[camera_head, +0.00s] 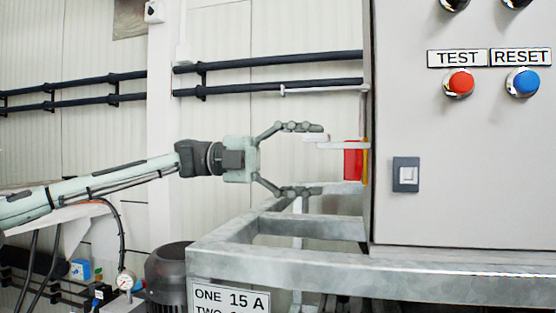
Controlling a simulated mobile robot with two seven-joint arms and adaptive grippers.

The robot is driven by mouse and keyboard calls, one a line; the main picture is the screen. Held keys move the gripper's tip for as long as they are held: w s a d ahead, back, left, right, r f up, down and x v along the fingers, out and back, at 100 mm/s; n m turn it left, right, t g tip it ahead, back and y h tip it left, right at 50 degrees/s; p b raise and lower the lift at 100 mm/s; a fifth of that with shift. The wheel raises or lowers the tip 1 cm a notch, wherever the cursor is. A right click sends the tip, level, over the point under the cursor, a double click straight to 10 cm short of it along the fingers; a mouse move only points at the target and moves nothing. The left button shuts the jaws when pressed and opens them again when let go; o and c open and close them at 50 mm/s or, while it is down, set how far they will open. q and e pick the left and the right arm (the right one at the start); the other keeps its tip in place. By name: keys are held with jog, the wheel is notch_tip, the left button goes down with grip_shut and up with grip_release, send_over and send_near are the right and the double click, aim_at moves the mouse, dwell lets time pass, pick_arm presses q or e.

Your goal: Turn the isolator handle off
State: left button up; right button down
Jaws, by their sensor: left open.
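The red isolator handle (353,160) sits on the left side face of the grey cabinet (410,220), seen edge-on with a thin yellow strip behind it. My left gripper (320,159) is open and points right toward the handle. Its upper finger is a little above the handle's level and its lower finger is below it. The fingertips appear just left of the handle, with a visible gap between. A pale bar (345,146) crosses the top of the handle in the picture; I cannot tell what it belongs to. My right gripper is not in view.
The cabinet front has a red TEST button (459,83), a blue RESET button (522,82) and a small switch (406,174). A grey metal frame (290,269) runs below the gripper. Dark pipes (270,88) run along the wall behind. A dark motor (168,272) stands lower left.

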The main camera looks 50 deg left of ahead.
pick_arm(q)
jog(key=v, duration=0.7)
jog(key=shift+a, duration=0.15)
dwell(0.3)
